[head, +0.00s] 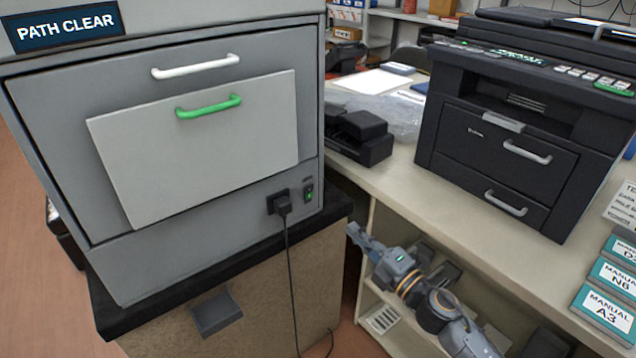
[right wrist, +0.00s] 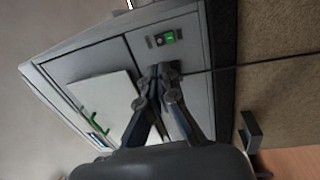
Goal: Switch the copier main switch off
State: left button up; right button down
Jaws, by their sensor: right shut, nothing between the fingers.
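The grey copier (head: 60,150) stands at the left on a dark-topped stand. Its main switch (head: 309,191) is a small black rocker with a lit green part, low at the right of its front. It also shows in the right wrist view as a switch (right wrist: 164,38) with a green face. My right gripper (head: 353,230) is shut and empty, to the right of and lower than the switch in the head view. In the right wrist view its closed fingertips (right wrist: 162,70) show below the switch, with a gap in the picture, and partly cover the plug. My left gripper is not in view.
A black plug (head: 281,203) with a hanging cord (head: 290,270) sits left of the switch. A pale panel (head: 200,150) with a green handle (head: 208,106) is on the copier front. A counter (head: 400,180) with a black printer (head: 510,150) stands right.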

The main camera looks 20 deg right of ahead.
aim_at(311, 188)
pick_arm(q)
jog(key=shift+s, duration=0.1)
pick_arm(e)
jog(key=shift+s, duration=0.2)
jog(key=x, duration=1.2)
jog(key=shift+w+a+r, duration=0.1)
jog(key=shift+w+r, duration=0.05)
jog(key=shift+w, duration=0.15)
jog(key=shift+w+a, duration=0.2)
jog(key=shift+w, duration=0.5)
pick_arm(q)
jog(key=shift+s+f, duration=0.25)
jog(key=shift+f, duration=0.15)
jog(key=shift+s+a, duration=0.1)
pick_arm(e)
jog(key=shift+r, duration=0.1)
